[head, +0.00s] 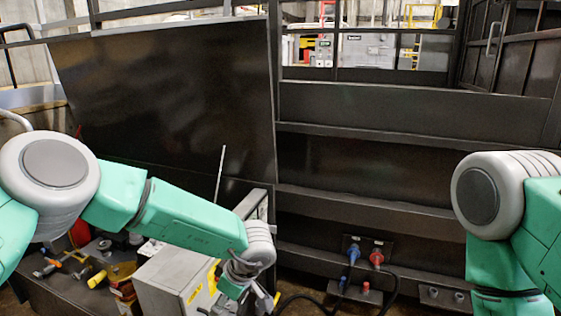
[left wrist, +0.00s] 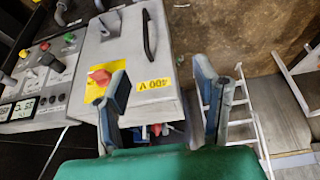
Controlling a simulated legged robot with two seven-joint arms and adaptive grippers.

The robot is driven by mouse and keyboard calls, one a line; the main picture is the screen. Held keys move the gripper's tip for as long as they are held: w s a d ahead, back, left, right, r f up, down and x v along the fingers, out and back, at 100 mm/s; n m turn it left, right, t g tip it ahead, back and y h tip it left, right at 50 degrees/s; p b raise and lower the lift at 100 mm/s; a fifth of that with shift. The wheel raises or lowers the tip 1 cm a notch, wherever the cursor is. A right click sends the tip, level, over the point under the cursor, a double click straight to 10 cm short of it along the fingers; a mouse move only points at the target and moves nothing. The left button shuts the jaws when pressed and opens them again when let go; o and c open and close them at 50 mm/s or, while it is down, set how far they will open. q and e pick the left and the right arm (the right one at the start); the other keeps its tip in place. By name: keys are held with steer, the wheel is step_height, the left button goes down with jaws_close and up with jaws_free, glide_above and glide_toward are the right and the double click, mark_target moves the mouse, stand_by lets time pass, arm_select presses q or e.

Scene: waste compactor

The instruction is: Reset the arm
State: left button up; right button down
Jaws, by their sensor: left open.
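My left arm (head: 190,215) reaches in from the left, sloping down to the right. My left gripper (head: 258,298) is at the bottom middle, beside the right side of a grey box (head: 170,278). In the left wrist view its two fingers stand wide apart and empty (left wrist: 165,92), over the near edge of the box (left wrist: 172,85). The left finger overlaps a red switch (left wrist: 100,77) on a yellow plate; contact cannot be told. My right arm (head: 500,215) is bent at the right edge, and its gripper is out of frame.
A dark panel (head: 165,95) stands behind the left arm. Blue (head: 354,252) and red (head: 376,258) plugs with black cables sit low on the dark compactor wall. Tools (head: 75,262) lie on a bench at left. The left wrist view shows a control panel (left wrist: 45,85) and a ladder (left wrist: 245,115).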

arm_select(q)
steer(key=s+a+f+m+t+b, duration=0.1)
steer(key=s+a+f+m+t, duration=0.1)
steer(key=s+a+f+m, duration=0.3)
steer(key=s+a+f+m+t+b, duration=0.1)
steer(key=s+a+f+m+t, duration=0.15)
steer(key=f, duration=0.45)
steer(key=s+a+f+m+g+h+b, duration=0.1)
steer(key=s+a+f+m+g+h, duration=0.1)
steer(key=s, duration=1.1)
steer(key=s+a+f+m+g+h+b, duration=0.1)
steer(key=s+a+f+m+g+h, duration=0.1)
steer(key=s, duration=1.2)
steer(key=a+m+g, duration=0.1)
steer(key=a+m, duration=0.1)
steer(key=a, duration=0.1)
steer(key=shift+a+m+g+h, duration=0.3)
steer(key=shift+a+m+g, duration=0.05)
steer(key=shift+a, duration=0.05)
arm_select(e)
steer(key=f, duration=0.4)
steer(key=shift+w+f, duration=0.3)
steer(key=shift+f, duration=0.05)
